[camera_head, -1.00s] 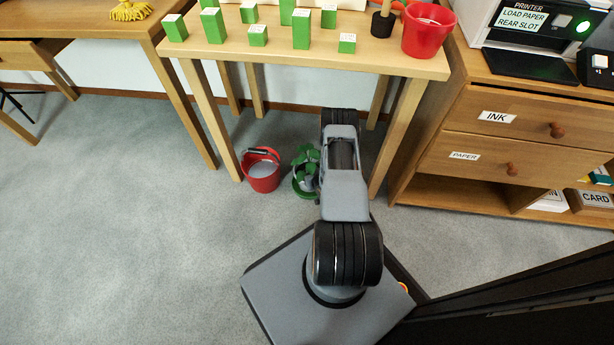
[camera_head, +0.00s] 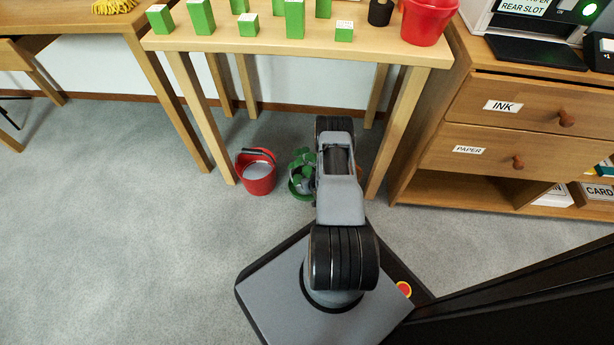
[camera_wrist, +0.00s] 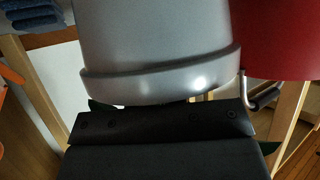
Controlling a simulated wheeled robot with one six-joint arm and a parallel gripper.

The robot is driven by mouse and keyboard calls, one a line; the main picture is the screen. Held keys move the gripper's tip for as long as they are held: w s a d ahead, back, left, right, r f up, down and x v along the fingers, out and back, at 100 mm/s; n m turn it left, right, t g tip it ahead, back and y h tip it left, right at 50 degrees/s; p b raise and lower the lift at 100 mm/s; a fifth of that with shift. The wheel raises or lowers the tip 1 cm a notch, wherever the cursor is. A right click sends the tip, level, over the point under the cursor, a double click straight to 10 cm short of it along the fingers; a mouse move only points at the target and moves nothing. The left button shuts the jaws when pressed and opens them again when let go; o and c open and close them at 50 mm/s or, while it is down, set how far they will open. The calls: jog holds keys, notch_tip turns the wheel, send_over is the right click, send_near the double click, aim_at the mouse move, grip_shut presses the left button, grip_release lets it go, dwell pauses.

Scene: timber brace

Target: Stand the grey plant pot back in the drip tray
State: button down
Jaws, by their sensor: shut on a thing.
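The grey plant pot (camera_wrist: 160,45) fills the middle of the wrist view, its thick rim beside my gripper (camera_wrist: 160,118). My gripper is shut on the pot at that rim. My arm hides the gripper in the head view.
A red bucket (camera_head: 257,174) stands on the floor just left of the plant; red also shows close beside the pot in the wrist view (camera_wrist: 278,40). Table legs (camera_head: 398,130) stand on both sides. A drawer cabinet (camera_head: 520,140) is at right. Carpet at left is clear.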

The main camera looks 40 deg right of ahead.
jog(key=c, duration=1.2)
grip_release()
jog(key=shift+f, duration=0.1)
